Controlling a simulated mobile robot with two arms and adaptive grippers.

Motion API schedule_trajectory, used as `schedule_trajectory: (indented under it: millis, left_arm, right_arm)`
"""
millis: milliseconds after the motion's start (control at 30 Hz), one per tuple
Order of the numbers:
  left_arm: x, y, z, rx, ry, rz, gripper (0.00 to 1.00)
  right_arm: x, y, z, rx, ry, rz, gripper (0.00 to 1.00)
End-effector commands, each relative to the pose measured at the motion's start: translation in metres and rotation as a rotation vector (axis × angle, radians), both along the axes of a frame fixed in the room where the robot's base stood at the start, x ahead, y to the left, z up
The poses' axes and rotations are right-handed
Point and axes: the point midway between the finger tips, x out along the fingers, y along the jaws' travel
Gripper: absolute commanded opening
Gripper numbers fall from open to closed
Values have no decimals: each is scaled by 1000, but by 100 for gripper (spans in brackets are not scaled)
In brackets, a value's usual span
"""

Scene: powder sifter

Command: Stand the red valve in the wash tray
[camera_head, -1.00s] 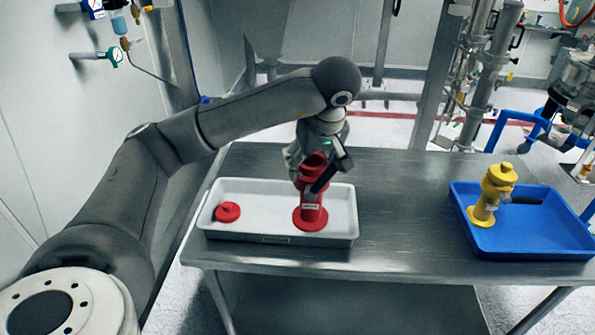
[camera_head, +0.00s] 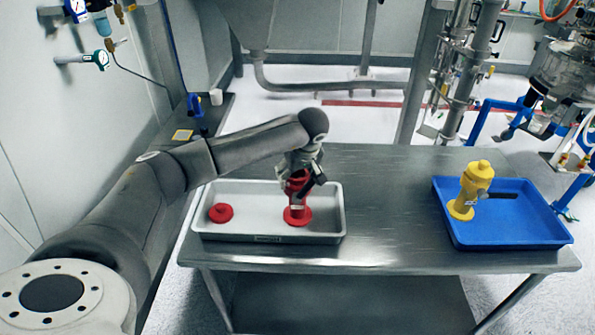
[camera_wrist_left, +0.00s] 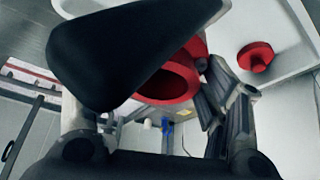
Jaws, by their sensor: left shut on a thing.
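The red valve (camera_head: 297,213) stands upright in the grey-white wash tray (camera_head: 250,239), toward its right end. My left gripper (camera_head: 301,174) is shut on the upper part of the valve. In the left wrist view the valve's open red top (camera_wrist_left: 172,84) shows between the gripper fingers (camera_wrist_left: 180,75), partly hidden by the dark near finger. A small red cap (camera_head: 221,212) lies at the left end of the same tray, apart from the valve; it also shows in the left wrist view (camera_wrist_left: 256,56). My right gripper is not in view.
A blue tray (camera_head: 515,240) on the right of the steel table (camera_head: 385,205) holds a yellow valve (camera_head: 468,190) with a dark handle. The table between the two trays is clear. A wall and a side bench (camera_head: 205,120) lie to the left.

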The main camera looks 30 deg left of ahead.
Motion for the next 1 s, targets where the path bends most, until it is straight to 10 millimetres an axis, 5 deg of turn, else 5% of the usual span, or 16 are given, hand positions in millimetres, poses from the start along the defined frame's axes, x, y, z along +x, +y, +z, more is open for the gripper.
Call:
schedule_trajectory:
  millis: [500,533,700,1000]
  left_arm:
    - [1,0,-10,0,-6,1,0]
    - [0,0,-11,0,-2,1,72]
    - [0,0,-10,0,-2,1,92]
    - [0,0,-10,0,-2,1,92]
  right_arm:
    - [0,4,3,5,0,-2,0]
    - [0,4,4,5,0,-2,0]
    - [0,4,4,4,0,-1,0]
    - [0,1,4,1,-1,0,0]
